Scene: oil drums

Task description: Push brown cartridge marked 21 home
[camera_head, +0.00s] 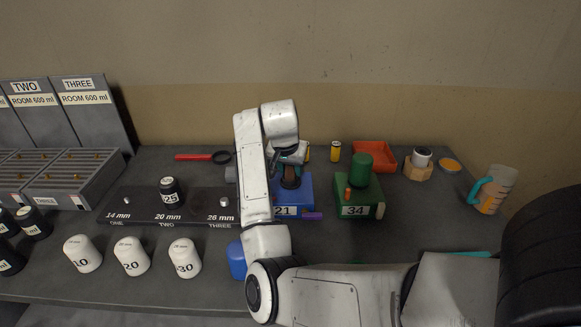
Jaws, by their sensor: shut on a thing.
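The blue housing (306,192) marked 21 stands on the table just right of my upright forearm. My gripper (291,172) points down over the top of this housing and is shut on a small dark, brownish piece (291,183), which looks like the cartridge. Its lower end is at the top of the blue housing. I cannot tell how deep it sits, and no number on it is readable. My arm hides the left part of the housing.
A green housing (367,196) marked 34 stands close on the right, with a green cylinder (361,168) on top. A purple piece (312,216) lies in front. White drums (132,257) stand front left. An orange tray (374,156) is behind.

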